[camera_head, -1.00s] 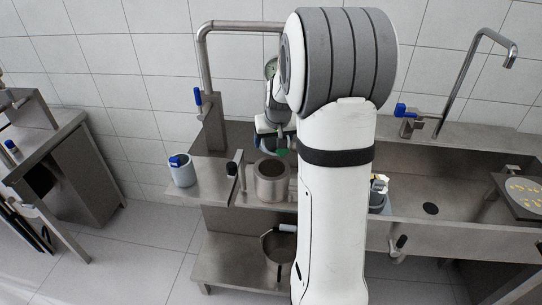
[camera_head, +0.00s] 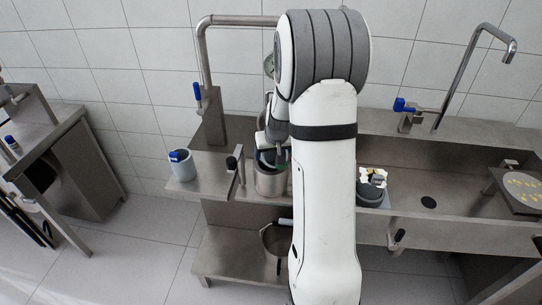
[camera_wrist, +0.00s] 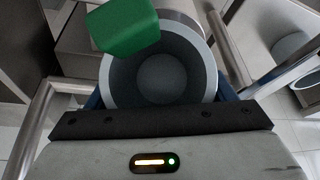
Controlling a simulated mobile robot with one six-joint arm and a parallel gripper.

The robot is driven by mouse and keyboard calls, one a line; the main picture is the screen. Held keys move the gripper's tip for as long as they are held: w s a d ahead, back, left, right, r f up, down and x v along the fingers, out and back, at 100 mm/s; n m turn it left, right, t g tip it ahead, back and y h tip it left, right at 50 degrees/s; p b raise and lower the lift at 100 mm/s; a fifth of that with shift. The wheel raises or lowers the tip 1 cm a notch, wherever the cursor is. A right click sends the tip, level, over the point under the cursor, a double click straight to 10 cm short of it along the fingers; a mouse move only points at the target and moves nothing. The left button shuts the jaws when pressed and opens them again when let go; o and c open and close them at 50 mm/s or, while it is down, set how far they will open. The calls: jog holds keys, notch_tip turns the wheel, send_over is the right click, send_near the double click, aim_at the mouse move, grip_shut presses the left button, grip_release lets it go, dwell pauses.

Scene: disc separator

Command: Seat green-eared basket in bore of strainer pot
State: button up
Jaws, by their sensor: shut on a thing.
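The strainer pot (camera_head: 270,183) is a round steel pot standing upright on the steel counter, left of my arm. My gripper (camera_head: 269,156) is right at the pot's mouth and shut on the green-eared basket. In the wrist view the basket (camera_wrist: 163,75) is a grey round cup with a pale rim, seen from above, with a green block ear (camera_wrist: 125,27) at its upper left. A curved steel edge shows just beyond its rim. The basket's lower part is hidden, and I cannot tell how deep it sits in the bore.
A grey cup with a blue ear (camera_head: 182,166) stands at the counter's left end. A black-knobbed steel lever (camera_head: 236,168) rises close left of the pot. A dark grey round item with white and yellow on top (camera_head: 371,186) is right of my arm, beside the sink (camera_head: 450,180).

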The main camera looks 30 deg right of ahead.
jog(key=shift+f, duration=0.85)
jog(key=shift+f, duration=0.2)
jog(key=o, duration=1.2)
